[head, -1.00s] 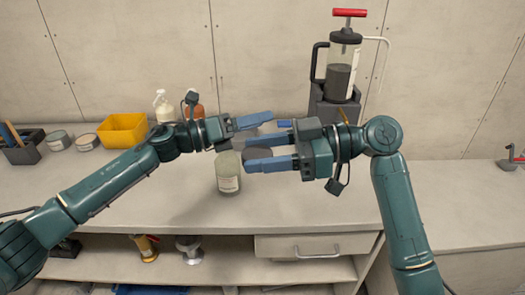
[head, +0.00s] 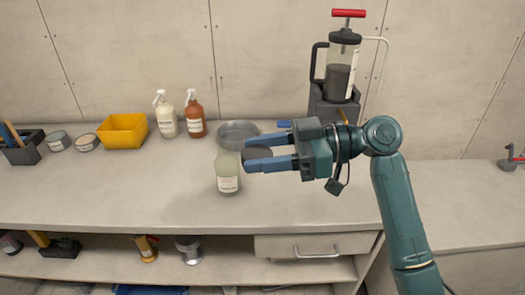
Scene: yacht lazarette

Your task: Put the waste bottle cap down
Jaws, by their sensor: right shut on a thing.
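My right gripper (head: 256,153) is shut on the dark grey waste bottle cap (head: 259,153), a round disc between its two blue fingers. The cap is above the counter, close to the upper right of the waste bottle (head: 228,176). The bottle is a translucent grey-green container with a white label, upright on the counter. The fingertips overlap the bottle's right edge in the picture; I cannot tell whether they touch. My left gripper is out of view.
A grey metal pan (head: 236,129) sits behind the bottle. Spray bottles (head: 166,116), a yellow bin (head: 122,131) and tins (head: 87,142) stand at the back left. A pump canister (head: 341,75) stands at the back right. The counter's front (head: 120,200) is clear.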

